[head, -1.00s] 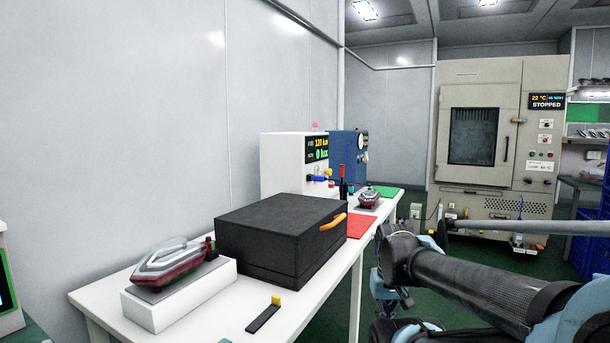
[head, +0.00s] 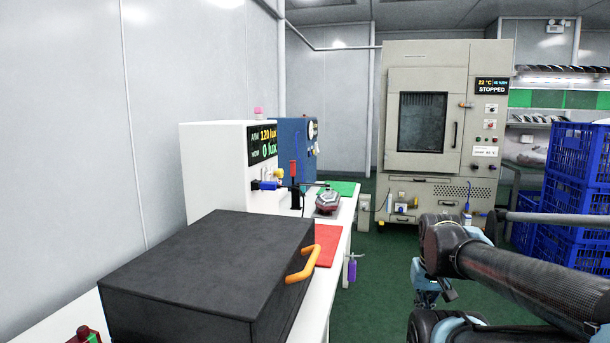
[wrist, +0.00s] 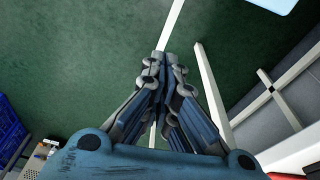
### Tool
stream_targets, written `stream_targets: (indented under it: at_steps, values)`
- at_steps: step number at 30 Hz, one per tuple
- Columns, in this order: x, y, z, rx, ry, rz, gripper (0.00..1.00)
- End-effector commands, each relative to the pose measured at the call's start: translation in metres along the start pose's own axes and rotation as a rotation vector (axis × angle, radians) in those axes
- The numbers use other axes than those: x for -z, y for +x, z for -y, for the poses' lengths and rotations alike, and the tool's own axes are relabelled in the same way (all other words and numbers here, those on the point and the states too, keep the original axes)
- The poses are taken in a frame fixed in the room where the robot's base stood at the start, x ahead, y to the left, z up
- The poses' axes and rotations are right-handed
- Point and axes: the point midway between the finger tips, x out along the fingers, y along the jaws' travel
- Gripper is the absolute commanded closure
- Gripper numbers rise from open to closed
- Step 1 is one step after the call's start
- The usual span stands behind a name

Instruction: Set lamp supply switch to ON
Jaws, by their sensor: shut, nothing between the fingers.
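A white box (head: 215,165) with a lit display stands on the bench; the display (head: 262,143) reads 120 lux above 0 lux. A yellow part (head: 279,174) and a blue part (head: 265,185) stick out of its right face. I cannot make out which part is the lamp supply switch, or its position. My gripper (wrist: 167,58) is shut and empty in the wrist view, above the green floor. In the head view my arm is at the lower right, apart from the bench and the white box.
A black case (head: 205,265) with an orange handle (head: 303,262) fills the near bench. Beyond are a red mat (head: 327,243), a tail lamp (head: 327,201) and a blue box (head: 297,140). Blue crates (head: 575,190) stand right.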

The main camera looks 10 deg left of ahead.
Motion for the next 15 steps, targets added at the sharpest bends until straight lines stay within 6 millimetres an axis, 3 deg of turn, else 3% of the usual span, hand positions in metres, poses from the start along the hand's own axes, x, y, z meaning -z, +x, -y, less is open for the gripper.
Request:
stream_targets:
  at_steps: [15]
  values:
    - [-0.0056, -0.0067, 0.0036, 0.013, 0.000, -0.012, 1.00]
